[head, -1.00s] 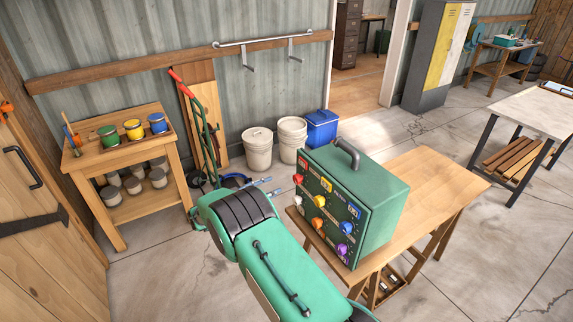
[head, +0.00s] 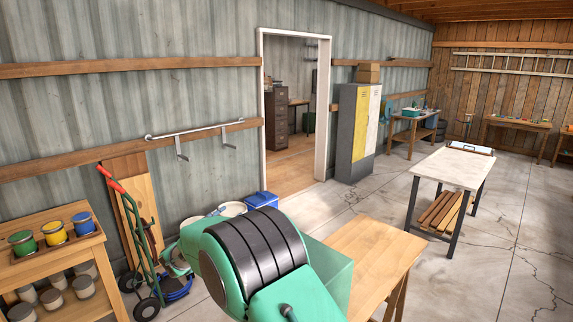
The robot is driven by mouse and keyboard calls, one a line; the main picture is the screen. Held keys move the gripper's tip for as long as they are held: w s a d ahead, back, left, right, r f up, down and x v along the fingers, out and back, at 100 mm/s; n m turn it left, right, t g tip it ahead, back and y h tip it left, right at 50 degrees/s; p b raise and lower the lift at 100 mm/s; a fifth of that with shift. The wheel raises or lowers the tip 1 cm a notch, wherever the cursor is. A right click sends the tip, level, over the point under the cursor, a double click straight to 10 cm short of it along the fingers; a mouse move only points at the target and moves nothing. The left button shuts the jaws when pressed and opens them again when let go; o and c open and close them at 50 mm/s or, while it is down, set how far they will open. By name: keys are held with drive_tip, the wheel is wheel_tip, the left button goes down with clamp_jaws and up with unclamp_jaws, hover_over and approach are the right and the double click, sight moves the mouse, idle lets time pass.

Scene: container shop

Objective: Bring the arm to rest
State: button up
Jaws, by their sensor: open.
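My arm, green with a black ribbed cover, rises from the bottom centre of the head view. My gripper (head: 217,211) is mostly hidden beyond the arm. Only a small pale-blue tip shows, in front of the white buckets in the picture. The jaws are open, and I see nothing held in them. A green case (head: 332,268) on the wooden table (head: 375,255) is largely covered by my arm; its knobs and handle are hidden.
At left, a wooden stand (head: 55,262) holds paint cans beside a red-handled hand truck (head: 135,235). A blue bin (head: 262,200) stands by the open doorway. A locker (head: 358,135) stands beyond it. A pale-topped table (head: 455,167) stands right, with bare floor around it.

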drive_tip(key=d+r+n+y, duration=0.2)
drive_tip(key=d+r+y, duration=0.25)
drive_tip(key=r, duration=0.55)
drive_tip(key=s+d+r+n+g+y, duration=0.2)
drive_tip(key=s+d+r+n+y, duration=0.4)
drive_tip(key=s+d+r, duration=0.7)
drive_tip(key=s+d+f+n+g+h, duration=0.1)
drive_tip(key=s+d+f, duration=0.4)
drive_tip(key=s, duration=1.1)
drive_tip(key=s+d+f+n+g+h+b, duration=0.1)
drive_tip(key=s+d+f+g, duration=0.3)
drive_tip(key=s+d, duration=0.7)
drive_tip(key=s+d+f+n+g+h, duration=0.2)
drive_tip(key=s+d+f, duration=0.5)
drive_tip(key=s, duration=1.3)
drive_tip(key=shift+s+d+g+h, duration=0.35)
drive_tip(key=shift+d+g, duration=0.35)
drive_tip(key=shift+d, duration=0.4)
drive_tip(key=shift+w+f+n, duration=0.1)
drive_tip(key=shift+w+n, duration=0.1)
drive_tip(key=shift+n, duration=0.1)
